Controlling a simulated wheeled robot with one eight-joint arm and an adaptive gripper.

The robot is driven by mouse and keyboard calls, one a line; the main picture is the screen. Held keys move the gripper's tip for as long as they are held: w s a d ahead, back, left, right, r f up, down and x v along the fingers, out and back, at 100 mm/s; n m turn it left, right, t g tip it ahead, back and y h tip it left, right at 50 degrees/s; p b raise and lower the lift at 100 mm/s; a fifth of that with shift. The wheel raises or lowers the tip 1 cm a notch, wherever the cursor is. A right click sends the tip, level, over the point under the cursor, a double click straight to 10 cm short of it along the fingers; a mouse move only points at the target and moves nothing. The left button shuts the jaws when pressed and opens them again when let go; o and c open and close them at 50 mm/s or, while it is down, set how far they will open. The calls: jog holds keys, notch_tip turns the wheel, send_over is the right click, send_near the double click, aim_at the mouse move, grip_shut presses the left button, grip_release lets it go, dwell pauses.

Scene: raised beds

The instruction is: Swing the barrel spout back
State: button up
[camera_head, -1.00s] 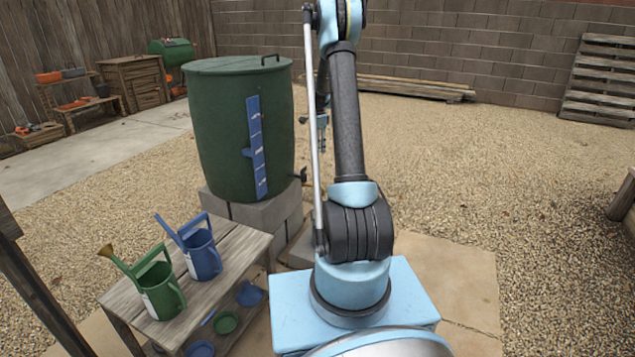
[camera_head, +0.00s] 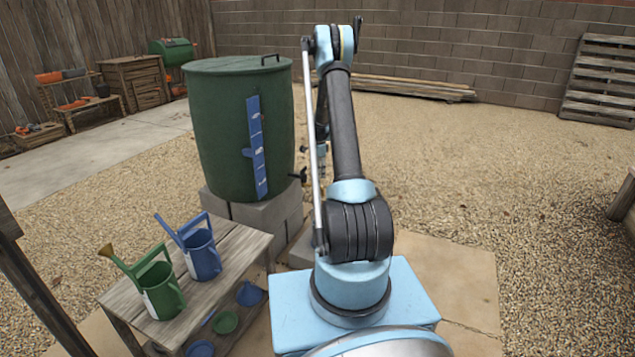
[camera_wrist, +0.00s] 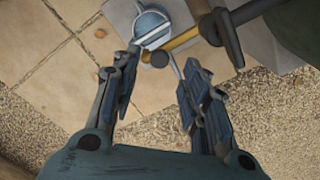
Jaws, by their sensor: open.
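The dark green barrel (camera_head: 222,130) stands on grey blocks at left of centre, with a blue gauge strip on its front. Its dark tap (camera_head: 299,175) sticks out low on the right side. In the wrist view, a yellow-brown spout (camera_wrist: 186,40) runs from a dark fitting (camera_wrist: 226,38) by the barrel to a dark round end (camera_wrist: 159,59). My gripper (camera_wrist: 160,62) is open, and this spout end shows between its fingertips. I cannot tell whether a finger touches it. In the head view my gripper is mostly hidden behind my arm.
Green (camera_head: 158,292) and blue (camera_head: 203,256) watering cans stand on a wooden bench (camera_head: 226,285) at left front. Grey blocks (camera_head: 262,220) support the barrel. A round pale-blue thing (camera_wrist: 151,26) shows beyond my fingers. Gravel (camera_head: 470,180) lies open to the right.

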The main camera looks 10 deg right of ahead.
jog(key=shift+f, duration=2.2)
grip_shut()
